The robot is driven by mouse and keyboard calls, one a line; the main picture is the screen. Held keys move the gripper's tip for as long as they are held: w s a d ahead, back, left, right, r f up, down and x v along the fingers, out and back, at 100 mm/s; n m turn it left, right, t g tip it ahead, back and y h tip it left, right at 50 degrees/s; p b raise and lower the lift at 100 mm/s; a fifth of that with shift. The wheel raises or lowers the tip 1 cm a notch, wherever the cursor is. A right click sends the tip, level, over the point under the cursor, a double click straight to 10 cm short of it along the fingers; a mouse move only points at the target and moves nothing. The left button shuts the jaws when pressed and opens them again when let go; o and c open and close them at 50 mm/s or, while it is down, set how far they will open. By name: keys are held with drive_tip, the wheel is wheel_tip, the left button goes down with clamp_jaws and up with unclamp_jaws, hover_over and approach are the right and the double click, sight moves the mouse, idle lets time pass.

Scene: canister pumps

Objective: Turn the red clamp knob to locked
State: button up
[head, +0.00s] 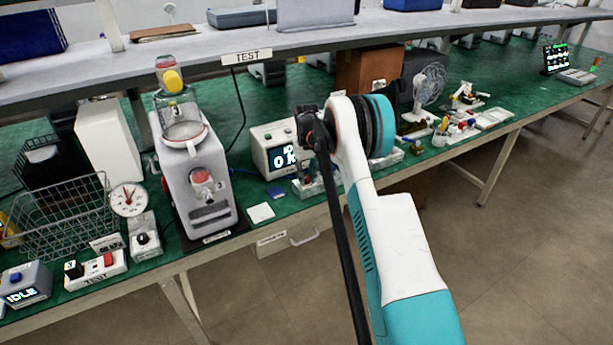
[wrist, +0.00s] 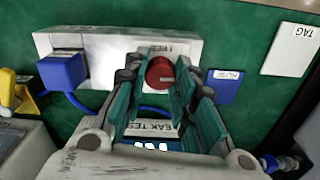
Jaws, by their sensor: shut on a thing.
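The red clamp knob (wrist: 160,72) sits on a pale grey block (wrist: 212,48) in the wrist view. The fingers of my gripper (wrist: 159,80) lie on either side of the knob and are shut on it. The knob's pointer and any lock marking cannot be made out. A blue block (wrist: 63,72) with a blue cable is at the left end of the grey block. In the head view my arm hides the knob; part of a grey fixture (head: 308,188) shows below my wrist.
A "LEAK TEST" box (wrist: 152,127) lies under my fingers in the wrist view; in the head view its display (head: 283,158) reads OK. A grey canister pump (head: 190,180) stands left of it, a fan (head: 430,84) to the right. A shelf (head: 225,50) runs above the green bench.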

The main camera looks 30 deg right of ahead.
sight(307, 177)
idle(0.4)
drive_tip(key=o, duration=1.1)
drive_tip(key=shift+r, duration=0.1)
wheel_tip(307, 177, up, 12)
drive_tip(key=shift+f, duration=0.1)
